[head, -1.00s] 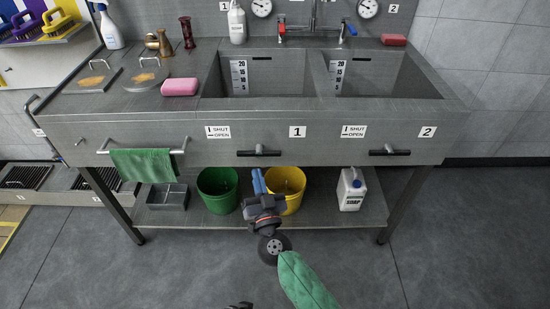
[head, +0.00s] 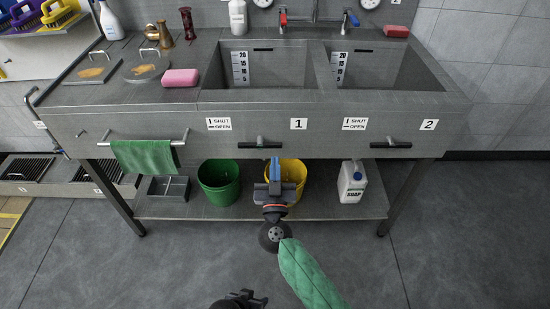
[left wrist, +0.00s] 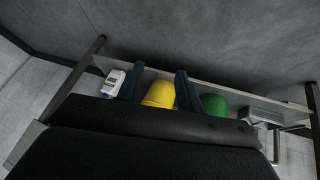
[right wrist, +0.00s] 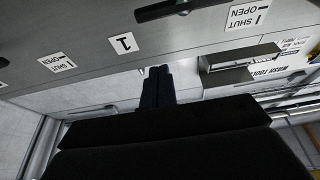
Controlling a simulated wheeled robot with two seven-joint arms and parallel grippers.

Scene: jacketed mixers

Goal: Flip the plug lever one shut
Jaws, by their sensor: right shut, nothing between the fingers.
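Plug lever one (head: 250,144) is a black bar on the sink's front panel, under the first basin and left of the label 1 (head: 299,124). It lies horizontal, matching the OPEN line on its SHUT/OPEN label (head: 218,124). It also shows upside down at the top of the right wrist view (right wrist: 165,10). My right gripper (head: 275,162), on the green-sleeved arm, is shut and empty. It points at the panel from just below the lever's right end, apparently apart from it. My left gripper (head: 248,296) is low at the bottom edge; its fingers stand apart in the left wrist view (left wrist: 158,85).
Plug lever two (head: 391,145) is also horizontal, to the right. A green bucket (head: 219,185), a yellow bucket (head: 296,172) and a soap jug (head: 352,182) stand on the lower shelf. A green towel (head: 145,156) hangs left. The floor in front is clear.

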